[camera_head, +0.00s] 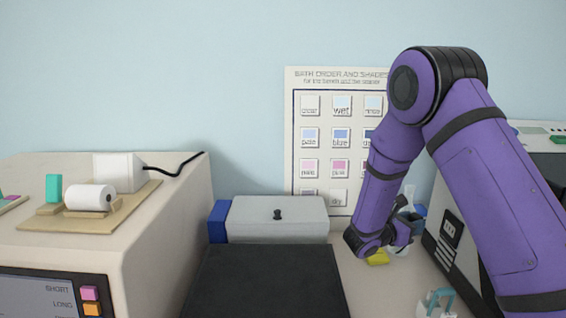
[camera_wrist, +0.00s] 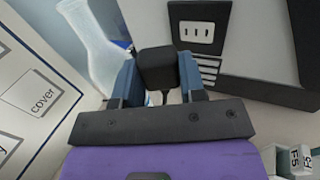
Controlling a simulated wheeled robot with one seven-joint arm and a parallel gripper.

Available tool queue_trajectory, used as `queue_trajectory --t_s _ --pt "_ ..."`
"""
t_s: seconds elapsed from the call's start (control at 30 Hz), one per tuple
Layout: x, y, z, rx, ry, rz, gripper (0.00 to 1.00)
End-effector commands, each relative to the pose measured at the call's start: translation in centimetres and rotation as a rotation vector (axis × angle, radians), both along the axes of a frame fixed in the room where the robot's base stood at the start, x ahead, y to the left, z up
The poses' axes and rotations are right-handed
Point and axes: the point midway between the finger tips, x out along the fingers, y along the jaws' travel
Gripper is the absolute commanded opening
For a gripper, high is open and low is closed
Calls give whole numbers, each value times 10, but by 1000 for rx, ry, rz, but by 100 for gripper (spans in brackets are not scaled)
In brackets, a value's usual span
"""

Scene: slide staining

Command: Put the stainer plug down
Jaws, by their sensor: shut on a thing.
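The stainer plug (camera_wrist: 157,68) is a black block with a thin cord under it, seen in the wrist view. My gripper (camera_wrist: 158,76) is shut on it, with one blue finger on each side. A dark panel with a slotted socket (camera_wrist: 197,33) is on the pale machine face just beyond the plug; the plug looks apart from it. In the head view the socket panel (camera_head: 451,229) shows on the front of the right-hand machine. My gripper's fingers and the plug are mostly hidden behind my purple arm there.
A translucent bottle (camera_wrist: 92,45) stands close left of my gripper. A yellow item (camera_head: 378,258) lies on the bench below my wrist, and a teal-handled item (camera_head: 437,299) is nearer. A grey lidded box (camera_head: 277,222) and a black slab (camera_head: 265,282) fill the middle. A wall chart (camera_head: 297,180) is behind.

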Motion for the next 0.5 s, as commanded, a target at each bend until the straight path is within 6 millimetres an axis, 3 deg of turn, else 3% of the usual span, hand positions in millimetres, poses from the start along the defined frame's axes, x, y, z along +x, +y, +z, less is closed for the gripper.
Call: queue_trajectory --t_s 0.2,0.5 --pt "25 7 10 0 1 284 0" --pt "42 33 13 1 1 648 0"
